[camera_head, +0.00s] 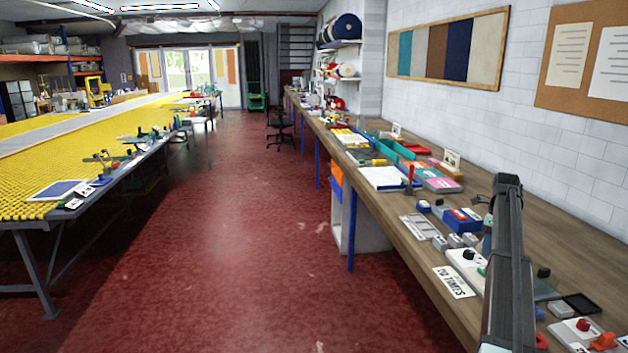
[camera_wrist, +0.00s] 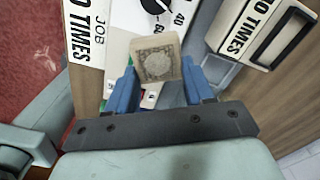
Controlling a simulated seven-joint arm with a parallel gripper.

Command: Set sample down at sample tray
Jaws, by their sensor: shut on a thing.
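My gripper (camera_wrist: 158,66) has two blue fingers and is shut on the sample (camera_wrist: 155,48), a small beige square piece with a pale grey printed patch. The sample stands up between the fingertips in the wrist view, over the workbench. I cannot tell how far it is above the surface. In the head view my arm hides the gripper and the sample. No sample tray can be named for certain. A small dark shallow tray (camera_head: 580,304) lies on the bench right of my arm.
The long wooden workbench (camera_head: 397,226) carries white labelled cards (camera_head: 453,281), a blue box (camera_head: 462,219) and several small devices with knobs. In the wrist view a white labelled box (camera_wrist: 240,42) stands at upper right. Red floor (camera_head: 240,250) lies open left of the bench.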

